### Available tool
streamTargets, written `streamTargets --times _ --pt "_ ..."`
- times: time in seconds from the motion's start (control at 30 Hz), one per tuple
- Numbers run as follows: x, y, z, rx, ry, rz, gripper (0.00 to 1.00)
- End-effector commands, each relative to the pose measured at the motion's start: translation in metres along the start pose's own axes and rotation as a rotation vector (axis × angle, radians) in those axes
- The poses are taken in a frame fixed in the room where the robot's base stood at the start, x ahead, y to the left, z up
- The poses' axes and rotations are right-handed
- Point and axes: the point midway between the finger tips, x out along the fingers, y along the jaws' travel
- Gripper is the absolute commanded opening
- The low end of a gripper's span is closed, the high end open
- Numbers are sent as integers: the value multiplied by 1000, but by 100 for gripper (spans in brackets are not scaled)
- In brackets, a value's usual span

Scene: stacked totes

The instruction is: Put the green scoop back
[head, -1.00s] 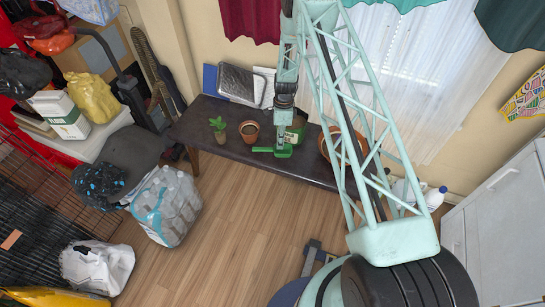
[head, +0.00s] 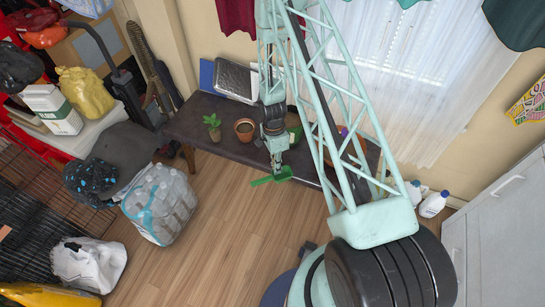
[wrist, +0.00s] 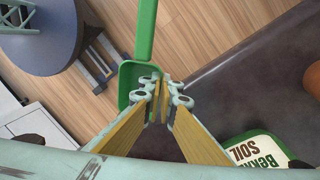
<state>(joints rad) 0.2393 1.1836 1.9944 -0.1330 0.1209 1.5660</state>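The green scoop (head: 262,181) shows in the head view at the front edge of the dark table, over or just beyond that edge. My gripper (head: 280,167) points down at it. In the wrist view the scoop's bowl (wrist: 128,82) is at the fingertips and its handle extends towards the top of the picture. My gripper (wrist: 160,98) is closed with its pads nearly together on the side of the bowl. The pads hide the exact contact.
On the dark table (head: 225,145) stand a small plant (head: 213,127), a terracotta pot (head: 245,129) and a larger pot (head: 330,150), partly behind my arm. A soil bag (wrist: 258,150) lies near my gripper. Bottled water (head: 160,205) stands on the floor. Floor in front is clear.

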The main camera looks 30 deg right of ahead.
Motion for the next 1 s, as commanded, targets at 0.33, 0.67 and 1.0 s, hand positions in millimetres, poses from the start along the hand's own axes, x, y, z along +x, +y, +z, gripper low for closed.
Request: streamTargets --times 0.33,0.67,1.0 --pt "0 3 0 -2 1 1 0" --pt "0 -7 -3 -2 2 0 0" --pt "-2 -55 -14 -1 1 -1 0"
